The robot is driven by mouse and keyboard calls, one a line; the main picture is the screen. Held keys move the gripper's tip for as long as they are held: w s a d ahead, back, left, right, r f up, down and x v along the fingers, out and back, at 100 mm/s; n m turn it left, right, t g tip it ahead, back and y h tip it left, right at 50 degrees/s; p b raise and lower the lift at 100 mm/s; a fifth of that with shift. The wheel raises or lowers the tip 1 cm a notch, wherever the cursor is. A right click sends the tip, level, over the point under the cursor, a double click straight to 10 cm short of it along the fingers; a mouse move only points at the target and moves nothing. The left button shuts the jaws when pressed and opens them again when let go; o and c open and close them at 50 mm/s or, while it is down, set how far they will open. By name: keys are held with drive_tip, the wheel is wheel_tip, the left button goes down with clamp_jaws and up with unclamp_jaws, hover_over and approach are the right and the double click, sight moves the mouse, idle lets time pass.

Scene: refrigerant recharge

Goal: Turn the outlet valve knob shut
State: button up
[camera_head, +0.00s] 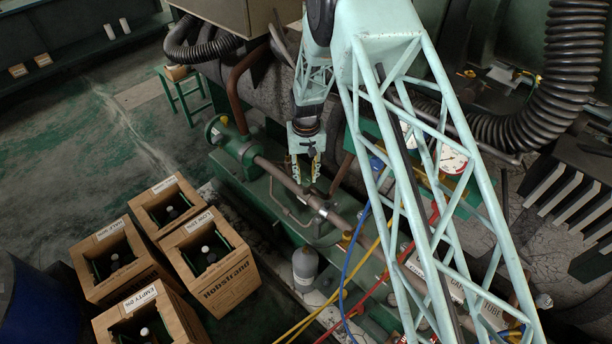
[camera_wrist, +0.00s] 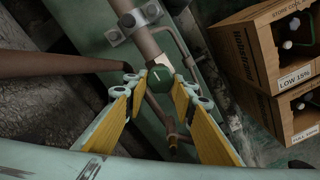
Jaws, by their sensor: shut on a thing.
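In the wrist view, the dark green round outlet valve knob (camera_wrist: 161,82) sits on the pipework, between the tips of my gripper (camera_wrist: 160,86). The two yellow-padded fingers stand one on each side of it and are shut on it. In the head view, my gripper (camera_head: 304,172) points down at the brown pipe (camera_head: 284,178) above the green base. The knob itself is hard to make out there behind the fingers. How far the knob is turned cannot be told.
Several wooden crates (camera_head: 226,283) with labels and bottles inside stand at the lower left. A grey cylinder (camera_head: 305,264) stands beside the green base. Blue, yellow (camera_head: 343,285) and red hoses run at the front. A gauge (camera_head: 453,160) is at the right, behind my arm.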

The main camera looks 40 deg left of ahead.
sight(306, 178)
drive_tip(key=o, duration=0.8)
drive_tip(key=shift+o, duration=0.2)
drive_tip(key=shift+r, duration=0.2)
wheel_tip(306, 178, up, 12)
drive_tip(key=shift+f, duration=0.2)
idle(0.3)
idle(0.4)
